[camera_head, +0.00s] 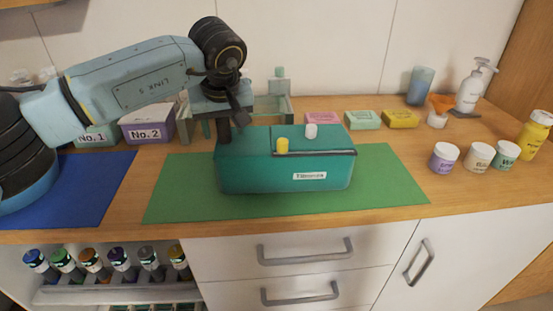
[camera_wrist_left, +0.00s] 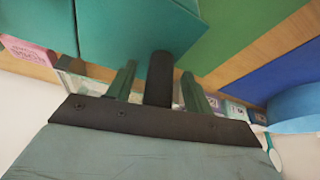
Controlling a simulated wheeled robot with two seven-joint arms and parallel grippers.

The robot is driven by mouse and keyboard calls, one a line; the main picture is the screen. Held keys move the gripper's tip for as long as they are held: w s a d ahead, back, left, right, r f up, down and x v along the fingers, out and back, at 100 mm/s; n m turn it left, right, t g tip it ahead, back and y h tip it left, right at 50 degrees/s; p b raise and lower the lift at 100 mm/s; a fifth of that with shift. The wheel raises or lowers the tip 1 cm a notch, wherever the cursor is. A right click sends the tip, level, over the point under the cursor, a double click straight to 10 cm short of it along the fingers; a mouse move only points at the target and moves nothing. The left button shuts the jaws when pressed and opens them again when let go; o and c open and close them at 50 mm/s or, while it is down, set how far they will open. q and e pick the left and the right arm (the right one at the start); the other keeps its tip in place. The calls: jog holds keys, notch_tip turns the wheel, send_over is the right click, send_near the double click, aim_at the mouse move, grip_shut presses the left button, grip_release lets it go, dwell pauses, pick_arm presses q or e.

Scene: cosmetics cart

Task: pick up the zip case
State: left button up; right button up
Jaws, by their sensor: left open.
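The zip case is most likely the teal box (camera_head: 275,176) with a white label on its front, standing on the green mat (camera_head: 390,180) in the head view. A dark line runs along its upper front edge, and a yellow and a white small piece sit on its top. My left gripper (camera_head: 231,124) is open at the case's back left corner, pointing down. In the left wrist view the case (camera_wrist_left: 125,30) fills the top, just beyond the spread fingers of the gripper (camera_wrist_left: 158,76). I cannot tell whether they touch it. My right gripper is not in view.
A blue mat (camera_head: 100,180) lies at the left, under my arm. Behind it stand boxes, including a purple one (camera_head: 147,126). Small boxes, among them a yellow one (camera_head: 400,119), line the back. Several jars (camera_head: 443,158) and a pump bottle (camera_head: 472,88) stand at the right. The green mat's right part is clear.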

pick_arm(q)
grip_shut()
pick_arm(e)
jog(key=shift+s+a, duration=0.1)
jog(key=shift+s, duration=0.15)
pick_arm(q)
jog(key=shift+r, duration=0.15)
